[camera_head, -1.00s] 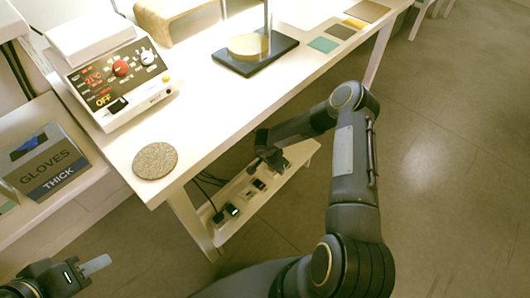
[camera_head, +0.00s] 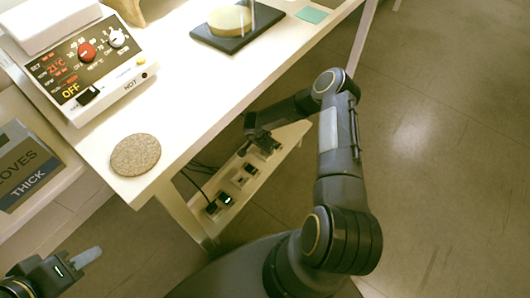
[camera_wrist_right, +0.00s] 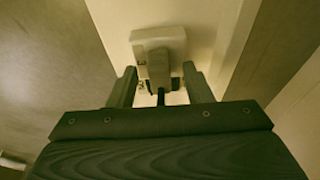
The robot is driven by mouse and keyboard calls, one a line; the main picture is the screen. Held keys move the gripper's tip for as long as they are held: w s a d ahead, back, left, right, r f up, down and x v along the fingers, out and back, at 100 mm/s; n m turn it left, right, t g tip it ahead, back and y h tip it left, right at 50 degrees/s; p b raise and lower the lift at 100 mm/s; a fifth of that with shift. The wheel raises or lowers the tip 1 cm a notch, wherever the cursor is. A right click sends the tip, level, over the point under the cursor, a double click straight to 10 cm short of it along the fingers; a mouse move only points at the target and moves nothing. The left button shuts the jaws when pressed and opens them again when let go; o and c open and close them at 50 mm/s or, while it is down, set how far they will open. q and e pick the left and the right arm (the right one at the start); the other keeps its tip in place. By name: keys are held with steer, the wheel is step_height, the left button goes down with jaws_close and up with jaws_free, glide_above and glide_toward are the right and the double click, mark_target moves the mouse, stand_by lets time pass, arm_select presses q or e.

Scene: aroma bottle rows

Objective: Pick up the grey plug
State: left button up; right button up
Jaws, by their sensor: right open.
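In the right wrist view a dark grey plug (camera_wrist_right: 158,66) stands in a white socket block (camera_wrist_right: 150,36). My right gripper (camera_wrist_right: 160,86) is open, with one finger on each side of the plug. I cannot tell whether either finger touches it. In the head view my right gripper (camera_head: 264,143) is low over the far part of the lower shelf, and the plug between its fingers is not clear there. My left gripper (camera_head: 86,259) is at the lower left, away from the shelf; its jaw gap cannot be made out.
The lower shelf (camera_head: 203,228) carries several small sockets and dark plugs (camera_head: 211,208) with cables. The white tabletop (camera_head: 190,115) above holds a round cork mat (camera_head: 136,155), a control box (camera_head: 82,65) and a dark stand (camera_head: 236,38). A gloves box (camera_head: 25,170) stands at left.

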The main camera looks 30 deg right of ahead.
steer(key=shift+f, duration=0.1)
jaws_close()
stand_by(0.3)
steer(key=shift+r+p, duration=0.35)
steer(key=shift+r, duration=0.25)
step_height(320, 180, up, 3)
steer(key=shift+f+p, duration=0.2)
steer(key=shift+p, duration=0.35)
steer(key=s+a+r+p, duration=0.1)
steer(key=s+r+p, duration=0.1)
steer(key=s+r, duration=0.2)
steer(key=s+a+r+p, duration=0.1)
steer(key=s+r+p, duration=0.2)
steer(key=s, duration=0.7)
step_height(320, 180, up, 2)
steer(key=shift+r, duration=0.1)
